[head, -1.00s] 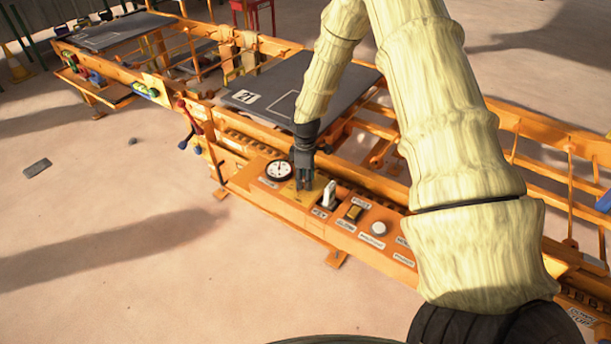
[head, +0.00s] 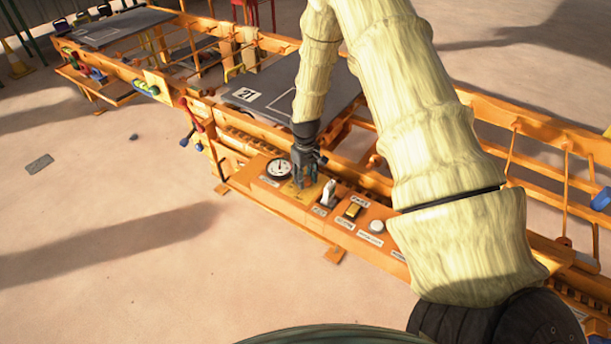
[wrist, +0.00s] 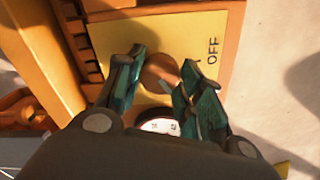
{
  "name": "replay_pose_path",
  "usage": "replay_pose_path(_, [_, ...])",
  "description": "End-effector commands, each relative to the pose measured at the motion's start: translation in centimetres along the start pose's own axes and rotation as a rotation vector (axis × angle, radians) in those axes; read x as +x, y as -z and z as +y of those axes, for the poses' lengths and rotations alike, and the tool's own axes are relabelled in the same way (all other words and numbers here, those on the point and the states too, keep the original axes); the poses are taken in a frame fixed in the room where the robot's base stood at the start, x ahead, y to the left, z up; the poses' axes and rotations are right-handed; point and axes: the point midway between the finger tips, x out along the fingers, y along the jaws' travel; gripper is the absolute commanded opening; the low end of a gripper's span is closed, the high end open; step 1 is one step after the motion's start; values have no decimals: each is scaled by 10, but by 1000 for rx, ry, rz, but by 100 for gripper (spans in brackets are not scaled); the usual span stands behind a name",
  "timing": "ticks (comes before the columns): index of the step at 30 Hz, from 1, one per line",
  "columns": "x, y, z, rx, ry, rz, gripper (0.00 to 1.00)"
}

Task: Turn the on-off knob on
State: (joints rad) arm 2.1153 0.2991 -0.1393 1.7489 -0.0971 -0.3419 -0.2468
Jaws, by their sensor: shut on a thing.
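The on-off knob (wrist: 160,72) is a round brown knob with a pale pointer mark, on a yellow plate (wrist: 185,35) marked OFF at the right in the wrist view. My gripper (wrist: 160,82) has its two fingers around the knob, one on each side, and is shut on it. In the head view my gripper (head: 303,182) points down onto the yellow plate on the orange control panel (head: 338,232); its fingers hide the knob there.
A white-faced gauge (head: 278,168) sits just left of my gripper. A pale key switch (head: 328,194), a yellow rocker (head: 352,210) and a white button (head: 376,226) stand to its right. A dark plate (head: 290,100) lies behind. The floor in front is clear.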

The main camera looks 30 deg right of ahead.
Motion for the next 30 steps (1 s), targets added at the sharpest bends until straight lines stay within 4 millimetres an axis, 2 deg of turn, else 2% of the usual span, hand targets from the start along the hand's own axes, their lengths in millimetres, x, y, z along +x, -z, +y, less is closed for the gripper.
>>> replay_pose_path(6, [-1, 2, 1, 57, -2, 4, 13])
replay_pose_path(21, [-1, 2, 2, 71, -2, 4, 13])
replay_pose_path(22, [-1, 2, 2, 71, -2, 4, 42])
replay_pose_path(24, [-1, 2, 1, 71, -1, 4, 55])
replay_pose_path(25, [-1, 1, 1, 71, -1, 3, 60])
replay_pose_path(30, [0, 1, 1, 70, -1, 2, 60])
